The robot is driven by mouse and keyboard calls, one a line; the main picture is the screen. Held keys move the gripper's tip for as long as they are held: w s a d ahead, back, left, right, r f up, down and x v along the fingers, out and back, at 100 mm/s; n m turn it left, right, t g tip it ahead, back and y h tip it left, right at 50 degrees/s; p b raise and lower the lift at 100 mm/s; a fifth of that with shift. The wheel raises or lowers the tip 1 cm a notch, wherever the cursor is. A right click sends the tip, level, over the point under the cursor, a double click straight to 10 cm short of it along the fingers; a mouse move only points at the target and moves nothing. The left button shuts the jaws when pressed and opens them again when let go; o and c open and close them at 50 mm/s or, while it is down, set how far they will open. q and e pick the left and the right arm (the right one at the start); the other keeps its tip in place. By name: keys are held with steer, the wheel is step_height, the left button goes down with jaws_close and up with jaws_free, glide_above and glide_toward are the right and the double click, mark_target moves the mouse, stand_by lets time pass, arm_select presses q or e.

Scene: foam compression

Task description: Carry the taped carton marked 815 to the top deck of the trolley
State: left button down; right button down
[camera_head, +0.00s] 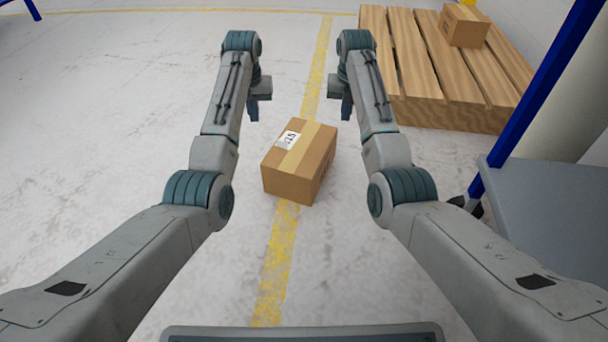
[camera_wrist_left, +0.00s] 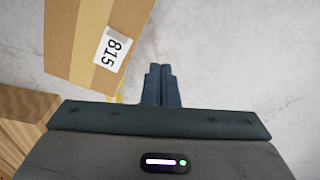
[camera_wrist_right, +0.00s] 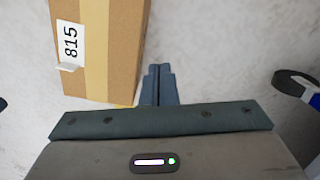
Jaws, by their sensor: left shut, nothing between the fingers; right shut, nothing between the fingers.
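The taped carton marked 815 (camera_head: 299,160) is a brown box with a tan tape strip and a white label. In the head view it is between my two forearms, on or above the floor's yellow line. It also shows in the left wrist view (camera_wrist_left: 85,30) and the right wrist view (camera_wrist_right: 123,50). My left gripper (camera_head: 253,110) is shut and empty, apart from the carton on its left side. My right gripper (camera_head: 346,110) is shut and empty, apart from the carton on its right side. The trolley's grey deck (camera_head: 550,215) with blue posts is at the right, partly out of frame.
A wooden pallet (camera_head: 435,110) lies at the upper right with another small carton (camera_head: 465,26) on it. A pale cylinder (camera_head: 570,100) stands behind a blue post (camera_head: 535,85).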

arm_select(q)
steer(key=shift+w+d+r+b, duration=0.25)
steer(key=shift+d+r+b, duration=0.1)
steer(key=shift+r+b, duration=0.25)
arm_select(e)
steer(key=shift+w+a+r+n, duration=0.1)
steer(key=shift+w+r+n, duration=0.15)
steer(key=shift+r+n, duration=0.4)
arm_select(q)
steer(key=shift+f, duration=0.1)
arm_select(e)
steer(key=shift+f, duration=0.15)
